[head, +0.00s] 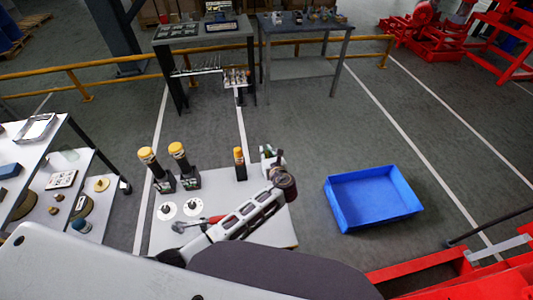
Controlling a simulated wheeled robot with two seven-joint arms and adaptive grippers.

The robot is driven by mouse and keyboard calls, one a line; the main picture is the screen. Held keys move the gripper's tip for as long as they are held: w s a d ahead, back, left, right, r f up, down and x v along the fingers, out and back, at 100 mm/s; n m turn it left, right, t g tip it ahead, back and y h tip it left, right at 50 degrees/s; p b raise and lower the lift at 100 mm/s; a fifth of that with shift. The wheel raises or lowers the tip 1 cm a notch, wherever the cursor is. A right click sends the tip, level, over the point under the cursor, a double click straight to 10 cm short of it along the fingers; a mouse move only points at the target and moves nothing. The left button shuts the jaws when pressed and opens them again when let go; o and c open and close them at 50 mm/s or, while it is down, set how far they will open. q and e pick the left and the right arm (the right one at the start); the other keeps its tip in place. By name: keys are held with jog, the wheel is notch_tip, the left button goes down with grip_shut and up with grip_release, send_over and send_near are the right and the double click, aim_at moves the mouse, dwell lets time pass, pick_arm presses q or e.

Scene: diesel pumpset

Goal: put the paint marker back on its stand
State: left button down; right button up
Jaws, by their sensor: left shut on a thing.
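I cannot tell which piece is the marker's stand. My right gripper is not in view.
Two yellow-topped dark tools (180,163) stand at the table's far left. Two white discs (192,206) and a red-handled tool (214,219) lie nearer. A blue bin (373,199) is on the floor at right. A shelf unit (62,165) stands at left.

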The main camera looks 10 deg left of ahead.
pick_arm(q)
jog(key=shift+f+b, duration=0.35)
jog(key=shift+f, duration=0.35)
dwell(0.5)
jog(key=c, duration=1.3)
grip_release()
jog(key=shift+c, duration=0.2)
jog(key=shift+s, duration=0.1)
jog(key=v, duration=1.1)
jog(key=shift+s+d, duration=0.25)
jog(key=shift+s, duration=0.05)
jog(key=shift+r, duration=0.1)
